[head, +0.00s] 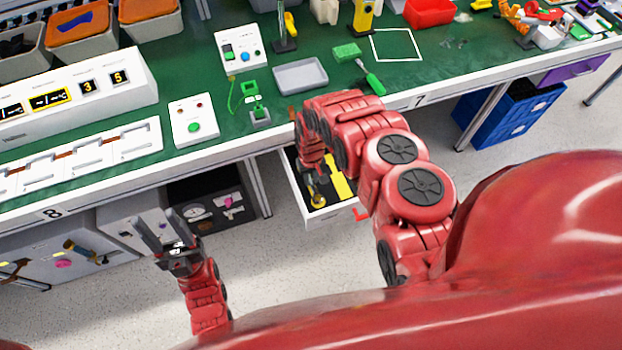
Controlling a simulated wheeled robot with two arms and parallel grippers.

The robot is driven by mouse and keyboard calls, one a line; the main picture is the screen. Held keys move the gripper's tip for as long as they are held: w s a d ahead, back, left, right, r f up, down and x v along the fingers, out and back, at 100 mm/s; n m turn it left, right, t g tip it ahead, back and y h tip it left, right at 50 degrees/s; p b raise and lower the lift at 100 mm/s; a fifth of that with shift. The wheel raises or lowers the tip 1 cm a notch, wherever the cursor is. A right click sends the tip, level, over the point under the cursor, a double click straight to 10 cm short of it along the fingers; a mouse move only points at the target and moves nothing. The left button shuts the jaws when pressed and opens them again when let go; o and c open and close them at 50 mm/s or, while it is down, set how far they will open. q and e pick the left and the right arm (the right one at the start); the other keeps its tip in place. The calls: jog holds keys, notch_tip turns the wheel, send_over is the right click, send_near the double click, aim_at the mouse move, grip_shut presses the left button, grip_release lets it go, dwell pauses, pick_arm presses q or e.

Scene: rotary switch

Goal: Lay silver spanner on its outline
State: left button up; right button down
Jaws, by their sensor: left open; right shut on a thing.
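I cannot make out the silver spanner. An open drawer (291,182) below the bench has a black inside with a yellow shape (339,178) and a small brass-coloured round thing (318,200). I cannot tell whether the spanner's outline is there. My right gripper (316,180) points down over the drawer's left part, largely hidden by its own arm. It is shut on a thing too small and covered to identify. My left gripper (158,220) is open and empty, in front of the bench at the lower left, with its two fingers spread.
The green bench top (330,110) holds a grey tray (300,75), a green-handled tool (374,82), a white square outline (397,45) and a white button box (194,120). A dark panel (212,203) stands below the bench, left of the drawer. The floor in front is clear.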

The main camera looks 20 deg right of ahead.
jog(key=shift+f, duration=0.2)
jog(key=shift+f, duration=0.2)
jog(key=c, duration=0.8)
grip_release()
jog(key=shift+o, duration=0.2)
jog(key=shift+r, duration=0.15)
